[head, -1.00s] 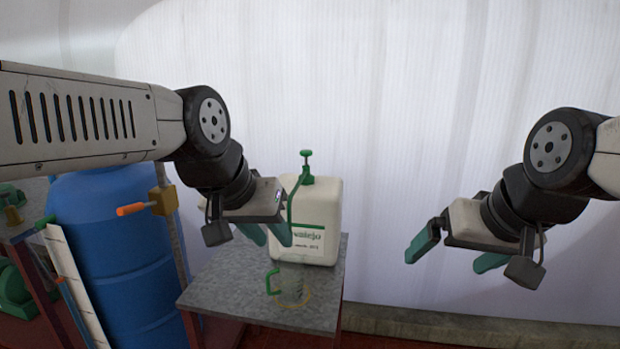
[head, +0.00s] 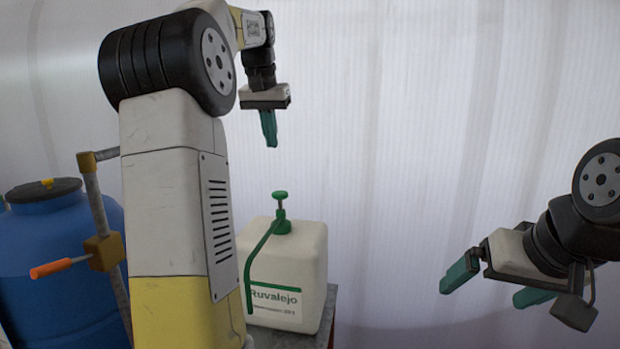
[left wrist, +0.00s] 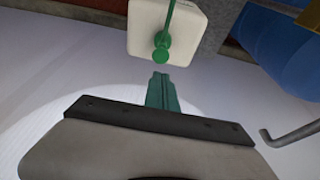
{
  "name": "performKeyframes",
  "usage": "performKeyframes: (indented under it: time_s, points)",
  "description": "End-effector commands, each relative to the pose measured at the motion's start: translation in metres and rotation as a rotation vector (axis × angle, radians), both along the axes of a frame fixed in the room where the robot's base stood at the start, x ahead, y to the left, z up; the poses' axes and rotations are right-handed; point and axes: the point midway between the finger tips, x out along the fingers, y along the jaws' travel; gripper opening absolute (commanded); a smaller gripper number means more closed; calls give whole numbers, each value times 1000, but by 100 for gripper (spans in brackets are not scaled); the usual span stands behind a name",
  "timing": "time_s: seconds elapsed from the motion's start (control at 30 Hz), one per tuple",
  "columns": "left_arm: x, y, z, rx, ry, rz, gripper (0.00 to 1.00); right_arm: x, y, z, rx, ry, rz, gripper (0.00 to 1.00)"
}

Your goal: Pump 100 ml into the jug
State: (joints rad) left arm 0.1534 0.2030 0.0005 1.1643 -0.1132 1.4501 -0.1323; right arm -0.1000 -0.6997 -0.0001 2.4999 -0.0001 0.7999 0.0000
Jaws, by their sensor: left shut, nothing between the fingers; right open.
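A white canister (head: 300,250) labelled "Ruvalejo" stands on a grey table. Its green pump head (head: 280,196) sticks up from the top, and a green spout tube bends down along its left front. My left gripper (head: 270,143) is shut and empty, pointing down above the pump head with a gap between. In the left wrist view the shut fingers (left wrist: 161,77) point toward the green pump head (left wrist: 161,54) of the canister (left wrist: 190,35). My right gripper (head: 495,288) is open and empty to the right of the canister. The jug is not visible now.
A blue barrel (head: 50,265) stands at the left, with a post, a brass-coloured block (head: 103,252) and an orange-tipped handle (head: 50,268) in front. My left arm hides the space between barrel and canister. The table edge (head: 326,325) shows at lower right.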

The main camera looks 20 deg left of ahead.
Motion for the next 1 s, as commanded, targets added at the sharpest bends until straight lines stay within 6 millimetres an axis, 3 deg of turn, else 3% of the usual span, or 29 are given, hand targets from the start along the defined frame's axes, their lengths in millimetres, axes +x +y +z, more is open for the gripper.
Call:
performKeyframes:
  time_s: [0.13,0.57,0.73,1.0]
  points:
    - [7,8,0,4,9,9,0,0,0,0,0,0,0,96]
    - [8,8,-4,3,11,7,0,0,0,0,0,0,0,96]
    - [14,8,-25,3,12,7,0,0,0,0,0,0,0,96]
    - [31,9,-82,3,14,7,0,0,0,0,0,0,0,96]
